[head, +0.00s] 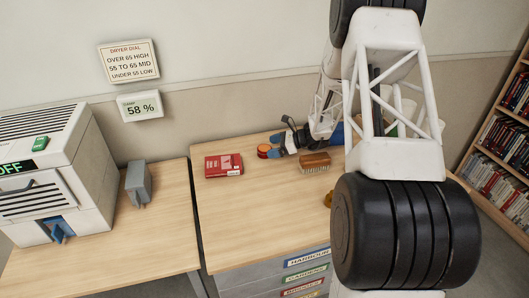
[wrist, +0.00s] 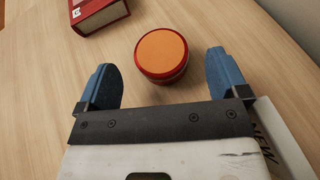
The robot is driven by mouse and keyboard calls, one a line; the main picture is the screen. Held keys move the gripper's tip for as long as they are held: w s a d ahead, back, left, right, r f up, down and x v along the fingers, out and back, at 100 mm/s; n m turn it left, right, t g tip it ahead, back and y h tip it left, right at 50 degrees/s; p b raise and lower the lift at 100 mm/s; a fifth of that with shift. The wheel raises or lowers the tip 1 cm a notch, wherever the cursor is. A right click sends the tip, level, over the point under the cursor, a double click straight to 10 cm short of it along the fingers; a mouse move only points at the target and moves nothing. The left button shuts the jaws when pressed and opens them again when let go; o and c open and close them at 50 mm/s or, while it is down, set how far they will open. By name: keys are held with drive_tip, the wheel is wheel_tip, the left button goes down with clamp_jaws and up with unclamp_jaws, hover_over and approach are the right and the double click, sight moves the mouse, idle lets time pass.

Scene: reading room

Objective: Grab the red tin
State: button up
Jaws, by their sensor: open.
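The red tin (wrist: 161,77) is a short round tin with an orange top, standing upright on the wooden table. In the wrist view it sits between and slightly beyond the tips of my blue fingers. In the head view the tin (head: 262,152) shows at the left end of my gripper (head: 274,152), partly hidden by it. My gripper, also in the wrist view (wrist: 161,62), is open, with a gap between each finger and the tin.
A red book (head: 223,165) lies left of the tin and also shows in the wrist view (wrist: 97,14). A brush (head: 314,164) lies to the right. A paper with printed letters (wrist: 283,140) is by my right finger. Bare tabletop (head: 250,220) lies in front.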

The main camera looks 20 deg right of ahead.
sight(268, 148)
drive_tip(key=shift+x, duration=1.3)
drive_tip(key=c, duration=1.1)
drive_tip(key=shift+o, duration=0.2)
drive_tip(key=shift+r, duration=0.15)
drive_tip(key=shift+r, duration=0.7)
wheel_tip(268, 148, up, 2)
drive_tip(key=shift+r, duration=0.1)
drive_tip(key=s, duration=0.5)
drive_tip(key=s+a, duration=0.1)
drive_tip(key=s, duration=0.4)
drive_tip(key=s+a+r, duration=0.1)
drive_tip(key=s, duration=0.4)
drive_tip(key=shift+s+r, duration=0.1)
drive_tip(key=shift+s, duration=0.3)
